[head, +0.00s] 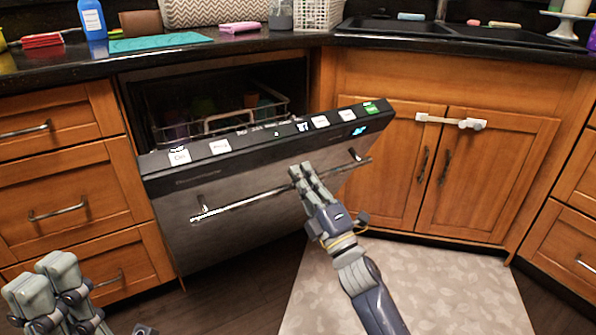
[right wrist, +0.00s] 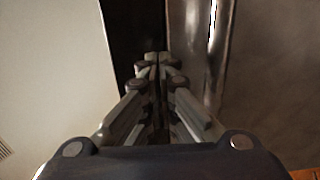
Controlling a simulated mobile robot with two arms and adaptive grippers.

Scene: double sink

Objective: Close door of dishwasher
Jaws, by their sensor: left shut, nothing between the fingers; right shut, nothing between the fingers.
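The dishwasher door (head: 240,232) is partly open in the head view, tilted out from the cabinet, with its black control edge (head: 265,136) on top. A metal bar handle (head: 258,199) runs across its front. My right gripper (head: 303,172) is shut and empty, with its fingertips at the door front by the handle, right of the door's middle. Whether it touches cannot be told. In the right wrist view, its closed fingers (right wrist: 157,62) point toward a shiny metal surface (right wrist: 199,50). My left gripper (head: 38,275) is shut and empty at the lower left, away from the door.
Inside the dishwasher, a rack (head: 215,122) holds dishes in shadow. Wooden drawers (head: 60,170) stand left, and a cabinet with a white latch strap (head: 452,121) stands right. A pale mat (head: 430,285) lies on the floor. The counter above holds a blue bottle (head: 92,20) and a teal mat (head: 160,42).

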